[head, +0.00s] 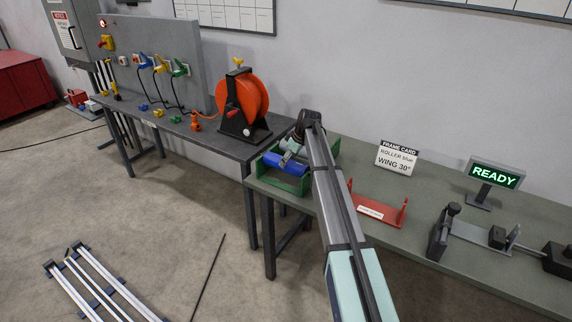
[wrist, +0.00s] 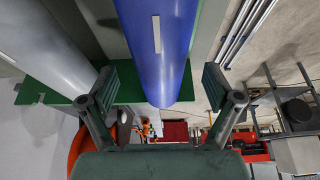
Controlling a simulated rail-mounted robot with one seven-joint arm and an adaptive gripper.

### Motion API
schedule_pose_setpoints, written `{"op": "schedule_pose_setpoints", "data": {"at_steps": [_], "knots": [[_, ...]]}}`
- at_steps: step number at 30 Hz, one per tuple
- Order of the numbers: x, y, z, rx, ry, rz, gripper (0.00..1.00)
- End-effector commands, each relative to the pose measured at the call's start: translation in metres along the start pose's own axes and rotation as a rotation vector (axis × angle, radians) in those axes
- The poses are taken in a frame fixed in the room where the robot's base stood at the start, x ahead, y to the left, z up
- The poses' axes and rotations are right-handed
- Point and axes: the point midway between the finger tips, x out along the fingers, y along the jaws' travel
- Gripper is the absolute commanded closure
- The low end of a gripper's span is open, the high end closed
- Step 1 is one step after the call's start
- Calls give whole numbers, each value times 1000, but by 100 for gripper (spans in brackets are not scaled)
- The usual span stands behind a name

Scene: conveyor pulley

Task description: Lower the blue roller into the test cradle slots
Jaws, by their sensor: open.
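The blue roller (head: 287,165) lies in a green rack (head: 301,188) at the left end of the green bench. It also shows in the wrist view (wrist: 158,48), with a pale strip along its side. My gripper (wrist: 161,88) is open and empty, its fingers spread to either side of the roller's near end; I cannot tell how far above it they are. In the head view my gripper (head: 291,149) is just over the roller, partly hidden by my arm. A red cradle (head: 378,206) with upright ends and a grey fixture (head: 470,234) stand to the right; which is the test cradle is unclear.
A grey roller (wrist: 45,48) lies beside the blue one. A frame card (head: 397,157) reads "ROLLER blue, WING 30°", and a screen (head: 495,175) reads "READY". An orange reel (head: 243,97) stands on the neighbouring table. Bench between rack and red cradle is partly hidden by my arm.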

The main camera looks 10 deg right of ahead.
Motion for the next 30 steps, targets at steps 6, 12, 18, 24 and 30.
{"op": "schedule_pose_setpoints", "data": {"at_steps": [6, 12, 18, 24, 30], "knots": [[28, 0, -2, 1, -1, -2, 10], [36, 0, -1, 0, 0, 0, 10], [36, 0, -1, 0, 0, 0, 42], [36, 0, -1, 1, 0, 0, 100], [34, 0, -3, 0, 4, 2, 100]]}}
